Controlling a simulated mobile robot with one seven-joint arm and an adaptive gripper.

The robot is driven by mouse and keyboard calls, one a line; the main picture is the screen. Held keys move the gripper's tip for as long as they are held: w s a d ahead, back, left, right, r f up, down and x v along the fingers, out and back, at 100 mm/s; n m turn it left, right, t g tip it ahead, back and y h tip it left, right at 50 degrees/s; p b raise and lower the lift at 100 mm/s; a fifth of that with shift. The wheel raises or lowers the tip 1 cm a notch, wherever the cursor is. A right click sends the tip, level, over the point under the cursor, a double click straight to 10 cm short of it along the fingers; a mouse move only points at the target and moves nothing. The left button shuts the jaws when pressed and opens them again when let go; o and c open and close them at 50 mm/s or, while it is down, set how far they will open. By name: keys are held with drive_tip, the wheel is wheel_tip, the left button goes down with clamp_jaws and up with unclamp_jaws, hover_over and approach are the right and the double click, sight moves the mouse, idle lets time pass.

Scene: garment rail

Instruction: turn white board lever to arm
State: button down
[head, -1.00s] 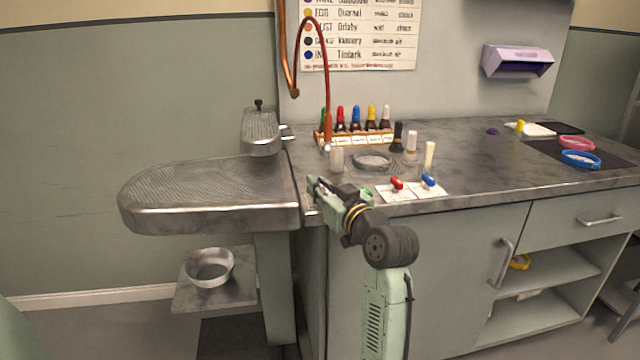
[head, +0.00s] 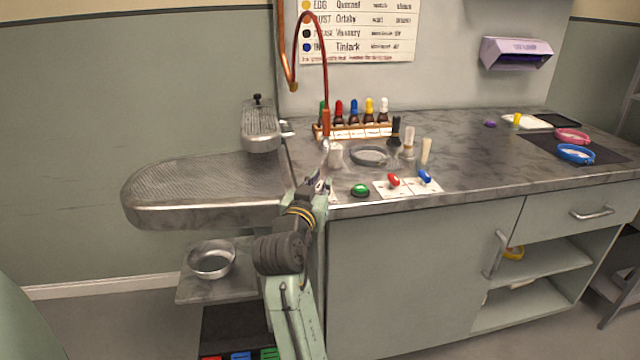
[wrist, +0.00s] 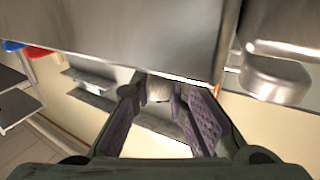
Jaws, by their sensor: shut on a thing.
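My gripper (head: 318,184) is at the counter's front left corner, left of the button and apart from both levers. In the wrist view my gripper (wrist: 160,100) has its fingers around a small pale thing (wrist: 160,88) near the tips. I cannot tell what this thing is; the head view hides most of it. The lever labels are too small to read.
A steel pressing board (head: 200,190) juts left of the counter. A rack of coloured bottles (head: 355,131), a grey ring dish (head: 369,155) and brushes stand behind the levers. A copper hose hangs above. The counter (head: 470,150) right of the brushes is largely clear.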

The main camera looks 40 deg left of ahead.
drive_tip(key=shift+m+h, duration=0.3)
drive_tip(key=shift+h, duration=0.2)
drive_tip(key=c, duration=1.6)
unclamp_jaws()
drive_tip(key=shift+o, duration=0.2)
drive_tip(key=v, duration=1.2)
drive_tip(key=shift+f, duration=0.25)
